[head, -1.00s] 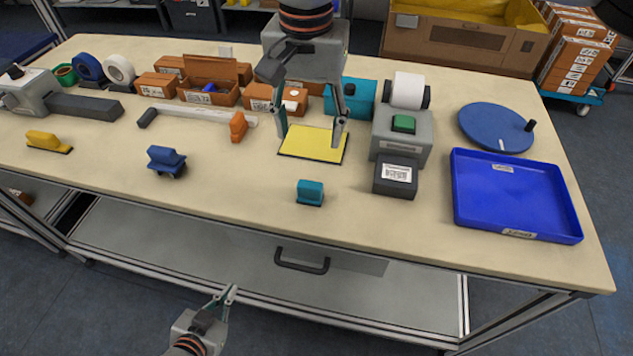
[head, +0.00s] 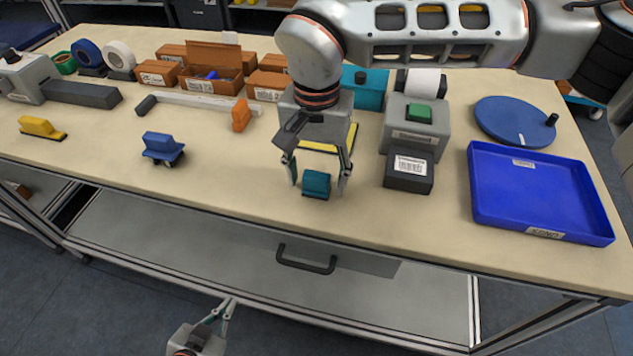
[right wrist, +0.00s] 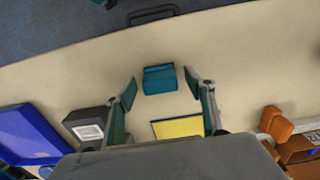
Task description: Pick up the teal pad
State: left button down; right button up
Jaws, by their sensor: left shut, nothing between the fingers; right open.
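The teal pad (head: 316,184) is a small block with a raised grip, lying on the table near its front edge. It also shows in the right wrist view (right wrist: 159,79), ahead of and between the fingertips. My right gripper (head: 318,186) is open, with one finger on each side of the pad in the head view; its fingers also show in the right wrist view (right wrist: 160,88). I cannot tell how high the fingertips are above the table. My left gripper (head: 224,308) is shut and empty, low in front of the table.
A yellow mat (head: 350,140) lies behind the pad. A dark box with a label (head: 408,173) stands to its right, with a blue tray (head: 540,190) farther right. A blue wheeled block (head: 162,148) and an orange block (head: 241,115) are to the left. Table around the pad is clear.

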jog(key=shift+f, duration=0.5)
jog(key=c, duration=1.2)
pick_arm(q)
jog(key=shift+s+f, duration=0.2)
jog(key=shift+s, duration=0.2)
pick_arm(e)
jog(key=shift+r, duration=0.1)
